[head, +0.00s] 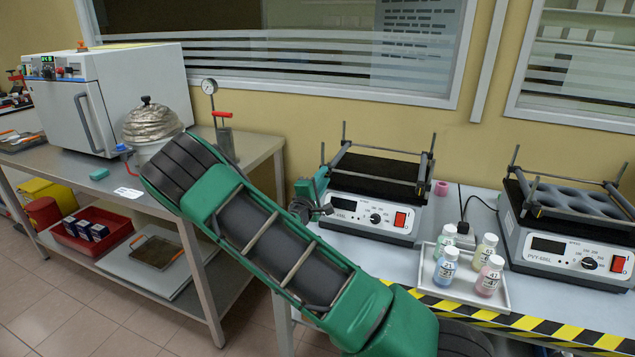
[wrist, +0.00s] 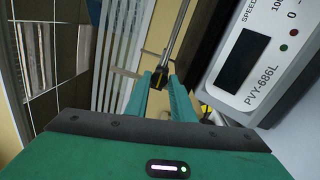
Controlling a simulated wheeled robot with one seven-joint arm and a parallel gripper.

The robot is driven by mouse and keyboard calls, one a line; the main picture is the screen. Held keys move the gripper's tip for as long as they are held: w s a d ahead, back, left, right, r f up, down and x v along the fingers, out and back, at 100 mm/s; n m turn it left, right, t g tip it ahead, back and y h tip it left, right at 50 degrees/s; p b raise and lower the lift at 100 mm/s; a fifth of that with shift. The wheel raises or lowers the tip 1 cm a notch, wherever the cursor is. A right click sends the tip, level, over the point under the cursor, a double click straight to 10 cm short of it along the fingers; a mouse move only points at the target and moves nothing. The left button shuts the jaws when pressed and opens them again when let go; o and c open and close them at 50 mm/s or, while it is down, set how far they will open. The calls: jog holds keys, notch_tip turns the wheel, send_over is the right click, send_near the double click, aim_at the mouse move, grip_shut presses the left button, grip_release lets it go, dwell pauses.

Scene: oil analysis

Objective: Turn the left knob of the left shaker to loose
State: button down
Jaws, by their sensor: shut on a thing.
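The left shaker (head: 372,219) stands on the right-hand bench, a white box with a dial, a red switch and a black platform with metal rods. It also shows in the wrist view (wrist: 262,60), on the right. My gripper (head: 322,180) is at the left end of its platform. In the wrist view, my green fingers (wrist: 164,88) are closed around the black left knob (wrist: 158,80), at the lower end of a metal rod. The knob is mostly hidden by the gripper in the head view, and its loose or tight state cannot be told.
A second shaker (head: 572,255) stands to the right. Between them, a white tray (head: 478,294) holds several labelled bottles. A pink ring (head: 441,188) sits beside the left shaker.

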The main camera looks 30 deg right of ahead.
jog(key=shift+f, duration=0.1)
jog(key=c, duration=1.5)
grip_release()
jog(key=v, duration=1)
jog(key=shift+s+a+f, duration=0.1)
jog(key=shift+s+a, duration=0.1)
jog(key=shift+a, duration=0.05)
